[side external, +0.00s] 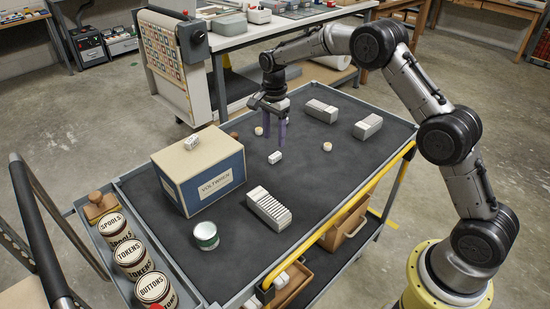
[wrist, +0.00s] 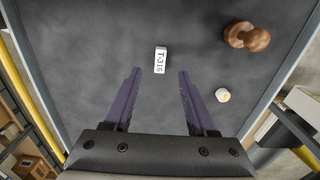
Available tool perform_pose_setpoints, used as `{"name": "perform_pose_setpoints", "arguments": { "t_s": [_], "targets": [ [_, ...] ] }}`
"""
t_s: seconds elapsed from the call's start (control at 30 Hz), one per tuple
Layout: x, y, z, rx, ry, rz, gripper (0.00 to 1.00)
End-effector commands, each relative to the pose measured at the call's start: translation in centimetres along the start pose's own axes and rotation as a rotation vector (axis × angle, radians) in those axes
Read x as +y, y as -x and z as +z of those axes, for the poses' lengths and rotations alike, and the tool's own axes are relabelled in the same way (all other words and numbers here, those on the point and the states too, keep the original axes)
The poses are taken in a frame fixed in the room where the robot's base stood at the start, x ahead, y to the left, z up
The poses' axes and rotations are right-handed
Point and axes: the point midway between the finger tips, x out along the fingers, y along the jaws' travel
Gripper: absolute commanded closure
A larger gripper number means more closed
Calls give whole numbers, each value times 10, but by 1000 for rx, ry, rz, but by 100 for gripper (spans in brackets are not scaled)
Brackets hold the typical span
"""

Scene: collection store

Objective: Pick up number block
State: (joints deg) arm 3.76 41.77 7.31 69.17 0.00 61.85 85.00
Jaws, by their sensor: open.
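A small white number block (side external: 275,157) lies on the dark table mat, below and just in front of my gripper (side external: 273,138). In the wrist view the block (wrist: 160,60) has a label that seems to read T-315, and lies just ahead of the gap between my purple fingertips (wrist: 160,74). My gripper is open and empty, with its fingers pointing down. Another small pale block (side external: 192,143) sits on top of the blue and tan box (side external: 203,175); its marking is too small to read.
Pale round pieces (side external: 327,147) lie nearby; one (wrist: 222,95) is right of my fingers in the wrist view, below a brown wooden knob (wrist: 248,38). Labelled cans (side external: 132,259) line the left tray.

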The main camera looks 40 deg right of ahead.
Motion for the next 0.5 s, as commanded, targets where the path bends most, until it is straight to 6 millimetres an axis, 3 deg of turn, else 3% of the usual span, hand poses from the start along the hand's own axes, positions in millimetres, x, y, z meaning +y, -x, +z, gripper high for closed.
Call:
{"name": "perform_pose_setpoints", "arguments": {
  "t_s": [0.27,0.5],
  "targets": [
    [0,-23,0,0,1,0,43],
    [0,-56,0,0,1,3,43]
  ]
}}
